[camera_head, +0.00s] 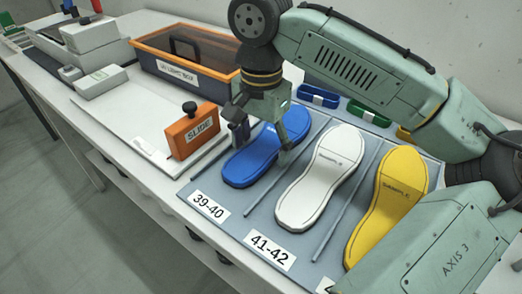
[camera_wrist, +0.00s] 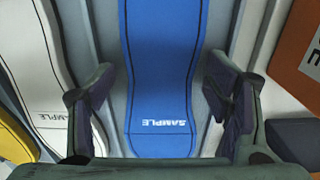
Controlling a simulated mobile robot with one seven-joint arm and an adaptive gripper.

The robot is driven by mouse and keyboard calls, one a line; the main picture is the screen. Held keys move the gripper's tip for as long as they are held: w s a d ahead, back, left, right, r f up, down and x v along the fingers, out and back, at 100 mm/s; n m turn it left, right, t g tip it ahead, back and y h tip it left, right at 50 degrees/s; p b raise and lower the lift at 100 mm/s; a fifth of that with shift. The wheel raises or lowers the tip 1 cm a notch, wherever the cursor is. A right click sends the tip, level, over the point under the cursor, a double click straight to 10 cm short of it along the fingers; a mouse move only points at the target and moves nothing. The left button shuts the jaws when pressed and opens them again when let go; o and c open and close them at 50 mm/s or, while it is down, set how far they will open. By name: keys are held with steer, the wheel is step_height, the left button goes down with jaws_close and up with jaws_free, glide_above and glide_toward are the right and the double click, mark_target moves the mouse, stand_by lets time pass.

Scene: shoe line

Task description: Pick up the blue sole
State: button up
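The blue sole (camera_head: 245,168) lies flat on the grey board (camera_head: 232,231), in the lane labelled 39-40. My gripper (camera_head: 264,146) is over its middle part, with one finger near each long side. In the wrist view the blue sole (camera_wrist: 160,65), printed SAMPLE, runs between the two spread fingers of my gripper (camera_wrist: 160,107). The fingers are open, with visible room on both sides of the sole. I cannot tell how far above the board the fingertips are. Part of the sole is hidden behind my gripper in the head view.
A white sole (camera_head: 318,180) and a yellow sole (camera_head: 388,205) lie to the right, with thin dividers between lanes. An orange SLIDE block (camera_head: 193,132) with a black knob stands close on the left. A UV light box (camera_head: 188,60) stands behind.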

steer(key=c, duration=1.2)
steer(key=shift+o, duration=0.2)
